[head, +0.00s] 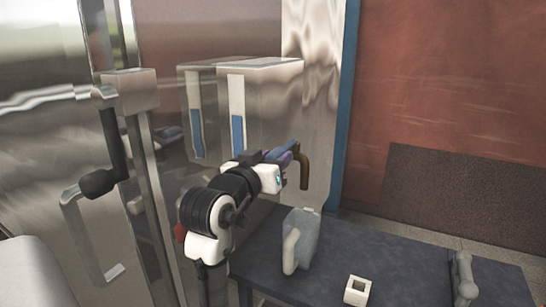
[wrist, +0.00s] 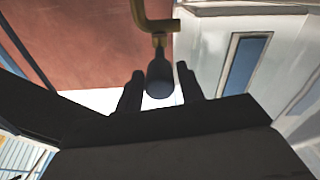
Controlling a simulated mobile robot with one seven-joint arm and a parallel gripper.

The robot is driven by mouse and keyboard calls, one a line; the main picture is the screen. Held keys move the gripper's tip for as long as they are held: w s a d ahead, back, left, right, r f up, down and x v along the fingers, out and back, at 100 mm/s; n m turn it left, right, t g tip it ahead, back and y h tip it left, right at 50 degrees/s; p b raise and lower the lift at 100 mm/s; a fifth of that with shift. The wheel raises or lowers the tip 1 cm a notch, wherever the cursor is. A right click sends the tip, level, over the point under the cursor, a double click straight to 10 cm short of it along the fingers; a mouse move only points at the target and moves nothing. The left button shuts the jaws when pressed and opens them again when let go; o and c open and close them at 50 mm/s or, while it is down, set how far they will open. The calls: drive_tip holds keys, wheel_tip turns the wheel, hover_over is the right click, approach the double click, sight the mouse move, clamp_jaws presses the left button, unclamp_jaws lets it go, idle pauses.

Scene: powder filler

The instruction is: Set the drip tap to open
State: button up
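The drip tap has a brass spout (head: 303,172) bent downward at the front of the metal tank (head: 262,66). In the wrist view its brass part (wrist: 150,22) is at the top, with a dark, rounded lever grip (wrist: 160,76) joined to it. My gripper (wrist: 159,84) is open, with one finger on each side of this grip. Narrow gaps seem to show between grip and fingers; contact cannot be told. In the head view my gripper (head: 275,158) is at the tap, and my wrist hides part of it. The tap's setting is not clear.
A dark blue table (head: 400,262) stands below the tap. On it are a pale grey jug (head: 303,243), a white square ring (head: 357,290) and a grey fitting (head: 463,277). A crank with a black knob (head: 98,183) sticks out at the left. The tank has a blue gauge strip (head: 237,135).

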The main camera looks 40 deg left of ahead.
drive_tip(key=shift+c, duration=0.4)
clamp_jaws()
drive_tip(key=shift+d, duration=0.15)
drive_tip(key=w+d+n+g+y, duration=0.8)
drive_tip(key=w+n+g+y, duration=0.2)
drive_tip(key=n+g+y, duration=0.4)
drive_tip(key=shift+d+g, duration=0.3)
drive_tip(key=shift+g, duration=0.6)
drive_tip(key=shift+w, duration=0.1)
drive_tip(key=shift+o, duration=0.4)
unclamp_jaws()
drive_tip(key=shift+a, duration=0.1)
